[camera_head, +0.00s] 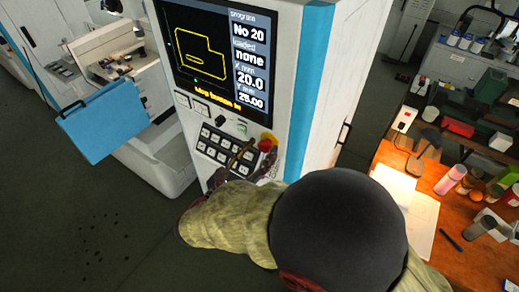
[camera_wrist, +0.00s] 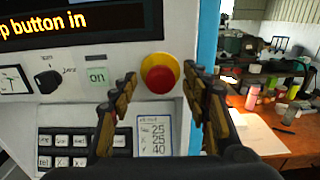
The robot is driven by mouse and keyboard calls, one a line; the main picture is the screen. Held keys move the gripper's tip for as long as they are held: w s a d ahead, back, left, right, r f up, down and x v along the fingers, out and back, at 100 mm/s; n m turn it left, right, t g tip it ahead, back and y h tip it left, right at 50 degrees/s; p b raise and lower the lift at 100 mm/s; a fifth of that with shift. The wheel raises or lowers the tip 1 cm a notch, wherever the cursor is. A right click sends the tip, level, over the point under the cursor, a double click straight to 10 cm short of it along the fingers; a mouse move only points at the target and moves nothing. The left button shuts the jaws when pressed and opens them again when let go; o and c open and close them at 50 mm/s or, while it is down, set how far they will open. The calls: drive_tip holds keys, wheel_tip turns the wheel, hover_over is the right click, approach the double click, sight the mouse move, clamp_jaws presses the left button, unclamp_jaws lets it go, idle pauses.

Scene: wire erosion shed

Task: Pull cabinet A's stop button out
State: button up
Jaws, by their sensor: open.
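The stop button (camera_wrist: 160,77) is a red knob on a yellow collar on the white cabinet's front panel (camera_wrist: 178,32). It also shows in the head view (camera_head: 266,144), just beyond my gripper (camera_head: 253,163). In the wrist view my gripper (camera_wrist: 163,92) is open, with one finger left of and below the button and the other to its right. Nothing is held. I cannot tell from the picture how far the fingertips are from the button. The screen (camera_head: 208,54) ends its bottom line with "button in". No letter naming the cabinet is readable.
A keypad (camera_head: 219,148) sits left of my gripper, with a green "on" button (camera_wrist: 97,77) and a dark selector knob (camera_wrist: 47,81) above it. A label card (camera_wrist: 155,136) is below the button. A cluttered wooden bench (camera_head: 455,262) stands to the right. Dark floor is clear at left.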

drive_tip(key=shift+c, duration=1.1)
clamp_jaws()
